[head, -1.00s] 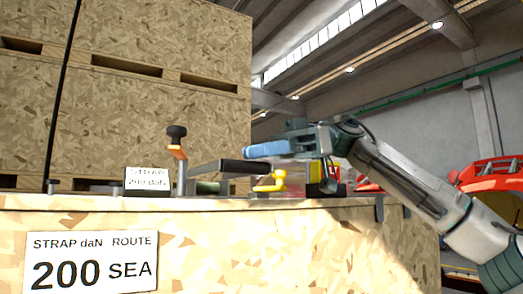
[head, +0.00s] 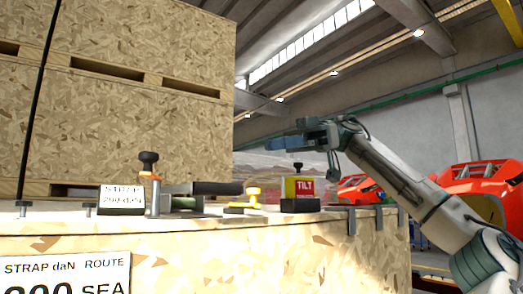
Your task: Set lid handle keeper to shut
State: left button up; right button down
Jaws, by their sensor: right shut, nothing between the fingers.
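On top of the wooden crate (head: 215,244) stands an upright post with a black knob (head: 149,158) and an orange collar. Beside it, a dark bar-shaped grip (head: 217,188) reaches to the right above a green cylinder (head: 183,203). Right of the bar is a small yellow piece (head: 253,194) with an upright part and a flat foot. I cannot tell for sure which of these is the handle keeper. My right gripper (head: 274,143) is shut and empty, pointing left, above and apart from these fittings. My left gripper is not in view.
A black and yellow box with a red TILT label (head: 303,187) stands on the crate, below my right gripper. A STRAP plate (head: 121,199) sits at left. Tall stacked crates (head: 130,90) rise behind. Red train nosecones (head: 487,185) stand at the far right.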

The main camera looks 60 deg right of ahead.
aim_at(148, 158)
jog(key=k+j, duration=1.1)
jog(key=k, duration=0.2)
